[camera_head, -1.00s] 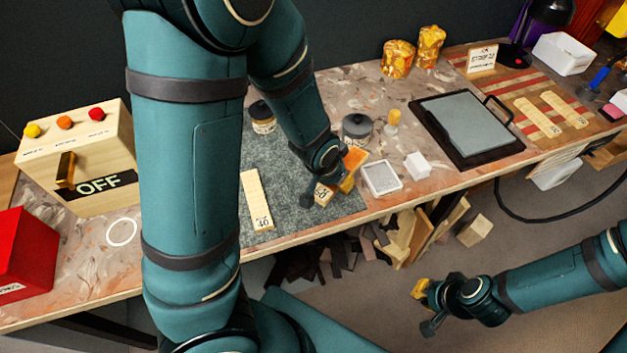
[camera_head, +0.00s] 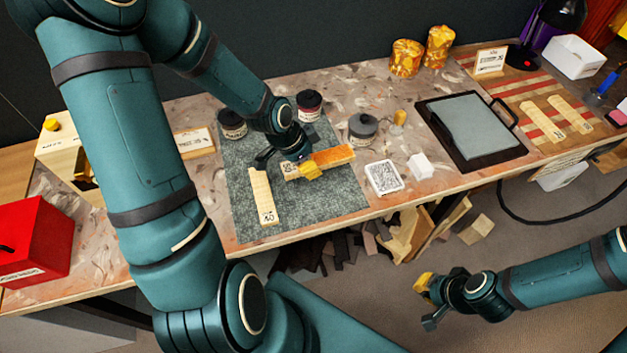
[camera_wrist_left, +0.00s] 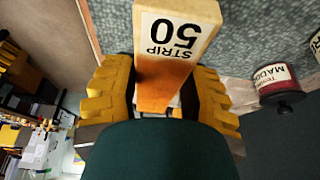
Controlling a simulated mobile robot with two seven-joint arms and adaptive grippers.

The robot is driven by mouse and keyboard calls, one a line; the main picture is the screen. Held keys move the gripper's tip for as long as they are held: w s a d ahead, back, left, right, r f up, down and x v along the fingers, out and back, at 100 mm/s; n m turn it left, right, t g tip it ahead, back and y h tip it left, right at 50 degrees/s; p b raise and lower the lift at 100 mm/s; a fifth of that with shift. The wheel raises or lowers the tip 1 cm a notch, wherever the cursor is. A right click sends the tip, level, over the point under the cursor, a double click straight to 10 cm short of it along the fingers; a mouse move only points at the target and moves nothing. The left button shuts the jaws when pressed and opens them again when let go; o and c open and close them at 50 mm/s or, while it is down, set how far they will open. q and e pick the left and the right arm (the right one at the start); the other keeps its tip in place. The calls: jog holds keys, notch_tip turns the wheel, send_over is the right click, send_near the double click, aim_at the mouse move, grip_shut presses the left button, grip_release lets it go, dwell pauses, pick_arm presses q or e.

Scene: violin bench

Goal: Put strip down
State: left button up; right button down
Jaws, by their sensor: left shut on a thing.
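Strip 50 (camera_wrist_left: 178,40) is a pale wooden bar with an orange section, and my left gripper (camera_wrist_left: 165,95) is shut on it between yellow ridged pads. In the head view the strip (camera_head: 334,156) lies crosswise over the grey mat (camera_head: 320,200), its orange end toward the right. I cannot tell whether it touches the mat. My left gripper (camera_head: 304,164) partly covers it. Another pale strip, marked 40 (camera_head: 262,195), lies on the mat to the left. My right gripper (camera_head: 428,305) looks open and empty, out in front of the bench.
Dark-lidded jars (camera_head: 232,124) stand at the mat's back edge, and a grey-lidded jar (camera_head: 362,130) to its right. A small white-framed tray (camera_head: 384,178) and a white block (camera_head: 420,166) sit right of the mat. A black-framed plate (camera_head: 470,130) lies farther right.

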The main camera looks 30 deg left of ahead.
pick_arm(q)
jog(key=shift+a+r, duration=0.35)
jog(key=shift+a, duration=0.25)
jog(key=shift+s+f, duration=0.1)
jog(key=shift+f, duration=0.05)
jog(key=b, duration=0.2)
send_over(308, 185)
jog(key=shift+m, duration=0.3)
jog(key=f, duration=0.5)
jog(key=shift+s+a+f, duration=0.2)
jog(key=shift+s+a, duration=0.1)
jog(key=shift+f+b, duration=0.7)
jog(key=shift+f, duration=1.5)
jog(key=shift+r, duration=0.1)
jog(key=o, duration=0.8)
jog(key=shift+f, duration=0.2)
jog(key=o, duration=0.4)
jog(key=shift+c, duration=0.2)
